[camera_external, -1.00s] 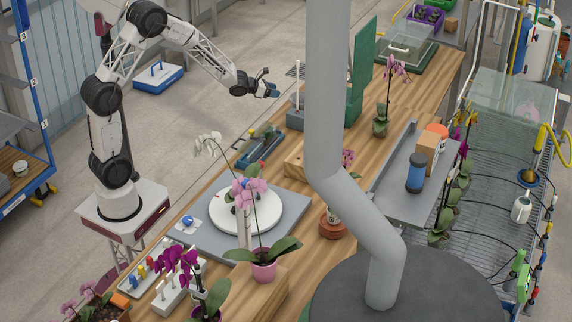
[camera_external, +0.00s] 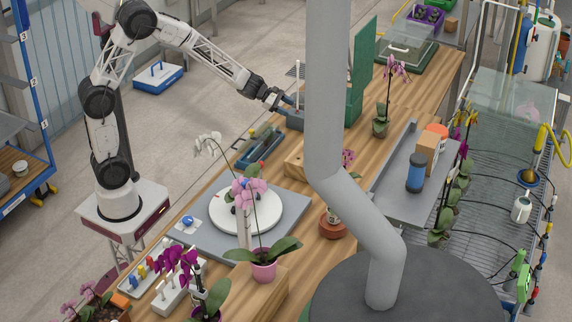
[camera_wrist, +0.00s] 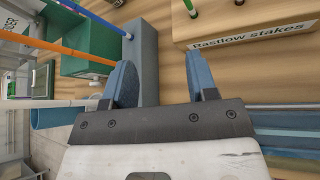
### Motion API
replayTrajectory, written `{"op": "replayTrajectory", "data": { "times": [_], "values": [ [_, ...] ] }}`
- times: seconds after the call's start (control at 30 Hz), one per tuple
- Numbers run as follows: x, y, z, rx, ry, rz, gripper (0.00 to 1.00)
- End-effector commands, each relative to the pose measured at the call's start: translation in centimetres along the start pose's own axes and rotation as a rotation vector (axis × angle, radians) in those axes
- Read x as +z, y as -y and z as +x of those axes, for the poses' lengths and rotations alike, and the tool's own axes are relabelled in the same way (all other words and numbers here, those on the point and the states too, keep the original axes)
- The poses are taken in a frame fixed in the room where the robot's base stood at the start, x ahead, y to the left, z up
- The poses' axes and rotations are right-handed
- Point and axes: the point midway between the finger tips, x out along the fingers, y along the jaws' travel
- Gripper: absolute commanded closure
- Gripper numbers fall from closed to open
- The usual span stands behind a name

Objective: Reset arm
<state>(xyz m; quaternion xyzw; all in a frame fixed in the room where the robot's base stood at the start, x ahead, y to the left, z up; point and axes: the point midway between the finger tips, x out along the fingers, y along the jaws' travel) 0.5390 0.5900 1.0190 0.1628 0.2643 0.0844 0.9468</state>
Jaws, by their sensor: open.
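My gripper (camera_external: 288,101) is at the far left edge of the wooden workbench, close to a grey block (camera_external: 295,119). Whether it touches the block is unclear in the external view. In the wrist view my gripper's two blue fingers (camera_wrist: 162,80) stand apart, with nothing held between them. The grey block (camera_wrist: 146,50) shows beside and behind the left finger, and bare wood lies beyond the gap.
An orange rod (camera_wrist: 60,48) crosses at upper left. A tool tray (camera_external: 262,146), a white turntable (camera_external: 262,212) and potted orchids stand nearer. A grey pipe (camera_external: 325,90) hides part of the bench.

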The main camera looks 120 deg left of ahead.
Motion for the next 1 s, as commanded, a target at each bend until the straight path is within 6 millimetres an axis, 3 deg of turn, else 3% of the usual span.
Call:
{"op": "replayTrajectory", "data": {
  "times": [0.03, 0.17, 0.37, 0.7, 1.0],
  "values": [
    [1.7, 1.8, 0.3, -0.044, 0.007, 0.064, 0.47],
    [5.1, 6.1, 0.4, -0.151, 0.020, 0.227, 0.47],
    [10.1, 12.9, -0.9, -0.299, 0.060, 0.471, 0.47],
    [16.7, 24.4, -6.3, -0.516, 0.155, 0.873, 0.47],
    [19.7, 33.4, -12.6, -0.690, 0.247, 1.227, 0.47]
  ]
}}
